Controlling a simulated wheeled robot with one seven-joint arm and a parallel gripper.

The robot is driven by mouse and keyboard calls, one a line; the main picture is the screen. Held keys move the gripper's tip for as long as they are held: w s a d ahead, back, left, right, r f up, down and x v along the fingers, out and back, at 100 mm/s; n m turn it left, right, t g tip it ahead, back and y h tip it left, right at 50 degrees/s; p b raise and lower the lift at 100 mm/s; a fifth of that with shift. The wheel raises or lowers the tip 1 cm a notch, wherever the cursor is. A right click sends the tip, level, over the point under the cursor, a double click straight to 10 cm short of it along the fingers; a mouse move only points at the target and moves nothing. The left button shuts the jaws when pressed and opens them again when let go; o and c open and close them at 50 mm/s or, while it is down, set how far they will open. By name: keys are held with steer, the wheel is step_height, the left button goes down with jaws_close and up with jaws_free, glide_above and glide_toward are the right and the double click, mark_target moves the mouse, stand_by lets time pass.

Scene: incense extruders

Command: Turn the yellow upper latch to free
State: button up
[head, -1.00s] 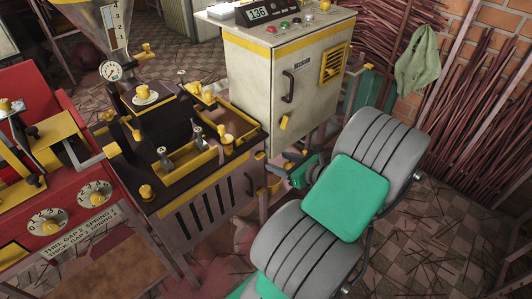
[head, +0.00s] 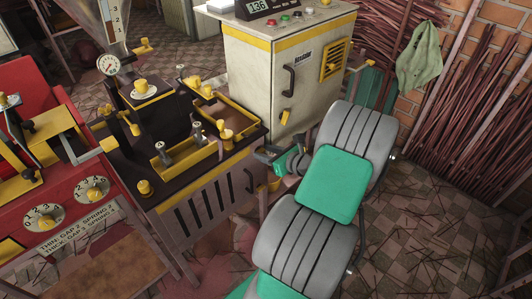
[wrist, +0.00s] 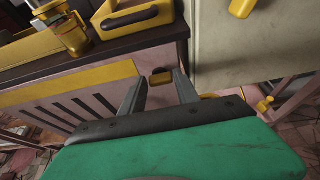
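Another yellow piece (wrist: 208,96) shows just right of the right finger, partly hidden.
The pale control cabinet (head: 300,65) stands just right and behind, with its own yellow latch (head: 286,117) and a dark handle (head: 289,80). The extruder's slotted panel (head: 205,205) is left of my gripper. Incense sticks (head: 490,130) lean on the wall at right.

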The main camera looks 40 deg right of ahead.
jaws_close()
steer(key=shift+a, duration=0.1)
stand_by(0.4)
steer(key=shift+a+n+h+p, duration=0.15)
steer(key=shift+n+h+p, duration=0.5)
steer(key=shift+n, duration=0.25)
steer(key=n+h+b, duration=0.1)
steer(key=n+b, duration=0.1)
steer(key=f+n+t+h+b, duration=0.1)
steer(key=n+h+b, duration=0.1)
steer(key=n+b, duration=0.1)
steer(key=a+n+t+h+b, duration=0.1)
steer(key=n+b, duration=0.2)
steer(key=shift+f+h, duration=0.15)
steer(key=shift+h, duration=0.1)
